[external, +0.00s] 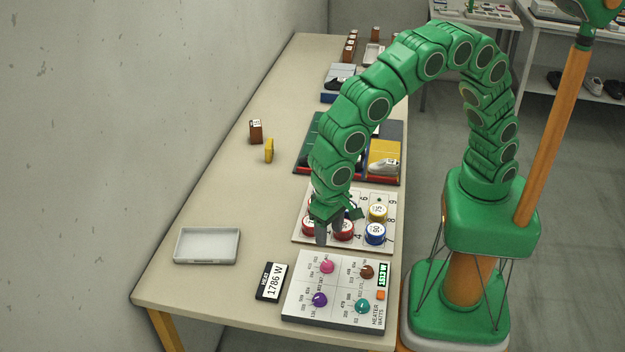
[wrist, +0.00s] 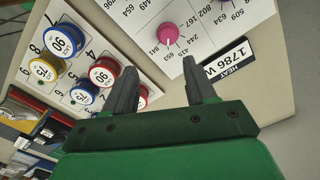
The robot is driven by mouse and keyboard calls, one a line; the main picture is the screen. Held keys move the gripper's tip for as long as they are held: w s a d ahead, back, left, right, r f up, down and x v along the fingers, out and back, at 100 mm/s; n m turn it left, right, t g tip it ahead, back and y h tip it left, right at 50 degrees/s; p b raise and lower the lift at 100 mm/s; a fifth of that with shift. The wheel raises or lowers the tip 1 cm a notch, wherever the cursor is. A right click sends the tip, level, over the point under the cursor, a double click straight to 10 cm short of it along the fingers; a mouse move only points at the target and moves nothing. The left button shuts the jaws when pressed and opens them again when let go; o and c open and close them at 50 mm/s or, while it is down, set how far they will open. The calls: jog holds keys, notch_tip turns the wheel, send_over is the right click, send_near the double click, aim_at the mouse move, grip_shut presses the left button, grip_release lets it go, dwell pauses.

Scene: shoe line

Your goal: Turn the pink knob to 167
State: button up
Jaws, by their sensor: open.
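The pink knob (external: 327,267) sits at the upper left of the white heater panel (external: 292,304). In the wrist view the pink knob (wrist: 168,34) stands above the gap between my fingers, with printed numbers around it, 167 among them. I cannot tell which number it points at. My gripper (external: 335,228) is open and empty, pointing down over the neighbouring board, apart from the knob. Its two dark fingers also show in the wrist view (wrist: 156,72).
The panel also bears a purple knob (external: 320,299), a brown knob (external: 366,271), a teal knob (external: 362,306) and an orange button (external: 380,295). A label reading 1786 W (external: 271,282) lies left of it. Round red, blue (external: 375,233) and yellow (external: 378,212) pieces stand near my gripper.

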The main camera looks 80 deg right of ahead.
aim_at(327, 263)
jog(key=shift+a+f, duration=0.55)
jog(key=shift+a, duration=0.35)
jog(key=shift+f, duration=3.8)
jog(key=shift+c, duration=0.3)
grip_shut()
